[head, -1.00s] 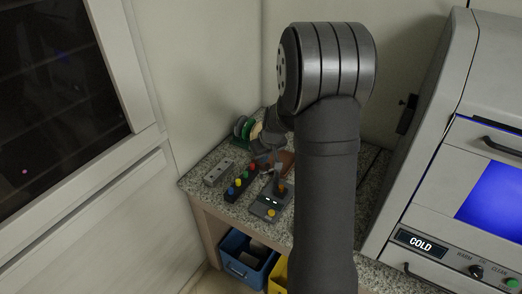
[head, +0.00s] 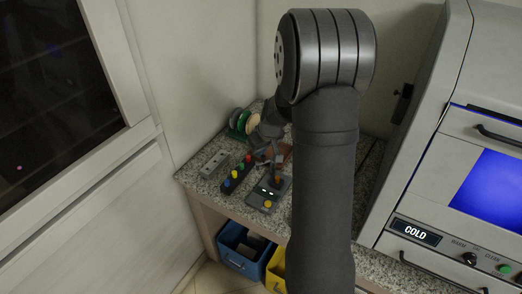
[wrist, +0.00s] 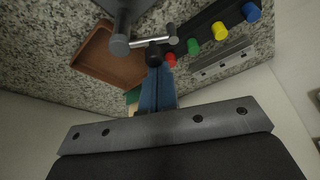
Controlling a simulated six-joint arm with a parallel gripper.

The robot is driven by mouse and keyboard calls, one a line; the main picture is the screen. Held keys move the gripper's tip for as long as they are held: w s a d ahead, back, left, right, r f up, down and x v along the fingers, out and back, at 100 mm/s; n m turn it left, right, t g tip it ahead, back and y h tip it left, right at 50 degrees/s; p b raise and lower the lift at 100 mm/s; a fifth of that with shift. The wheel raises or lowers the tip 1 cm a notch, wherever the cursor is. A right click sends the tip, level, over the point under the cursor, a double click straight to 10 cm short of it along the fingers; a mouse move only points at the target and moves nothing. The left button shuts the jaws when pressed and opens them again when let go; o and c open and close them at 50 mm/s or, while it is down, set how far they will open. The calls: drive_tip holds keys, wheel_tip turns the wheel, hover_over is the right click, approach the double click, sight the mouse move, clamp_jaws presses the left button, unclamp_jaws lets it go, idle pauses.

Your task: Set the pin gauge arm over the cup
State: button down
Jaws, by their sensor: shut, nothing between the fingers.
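The pin gauge (head: 262,197) is a dark block on the speckled counter, with small lit marks and a yellow-orange button on its front. A small orange-brown piece (head: 277,180) stands at its back; I cannot tell whether it is the cup. In the wrist view a grey post (wrist: 120,28) and a short grey cross bar (wrist: 158,42) show near the fingertips; the bar looks like the gauge arm. My gripper (wrist: 155,72) is shut and empty, its blue fingers ending at a dark knob beside the bar. I cannot tell whether they touch. My arm hides part of the gauge's surroundings.
A dark strip with coloured knobs (head: 237,176) and a grey socket block (head: 214,164) lie left of the gauge. A brown tray (wrist: 92,62) is close to the post. Upright discs (head: 240,122) stand behind. A blue bin (head: 240,262) is below; a large machine (head: 430,190) stands right.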

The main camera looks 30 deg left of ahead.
drive_tip(key=shift+s+d+n, duration=0.15)
drive_tip(key=shift+n, duration=0.25)
drive_tip(key=n, duration=0.1)
drive_tip(key=n+g, duration=0.1)
drive_tip(key=shift+s+d+n, duration=0.25)
drive_tip(key=shift+d+n, duration=0.05)
drive_tip(key=shift+d, duration=0.1)
drive_tip(key=n, duration=0.1)
drive_tip(key=d+n+g, duration=0.1)
drive_tip(key=n, duration=0.1)
drive_tip(key=shift+s+d+n+g, duration=0.15)
drive_tip(key=shift+s+n+g, duration=0.15)
drive_tip(key=shift+n, duration=0.1)
drive_tip(key=n, duration=0.2)
drive_tip(key=d+n+g, duration=0.1)
drive_tip(key=n, duration=0.1)
drive_tip(key=d+n, duration=0.1)
drive_tip(key=shift+w+d+n+g+h, duration=0.1)
drive_tip(key=shift+d+n+g+h, duration=0.05)
drive_tip(key=shift+n+g+h, duration=0.2)
drive_tip(key=shift+d, duration=0.15)
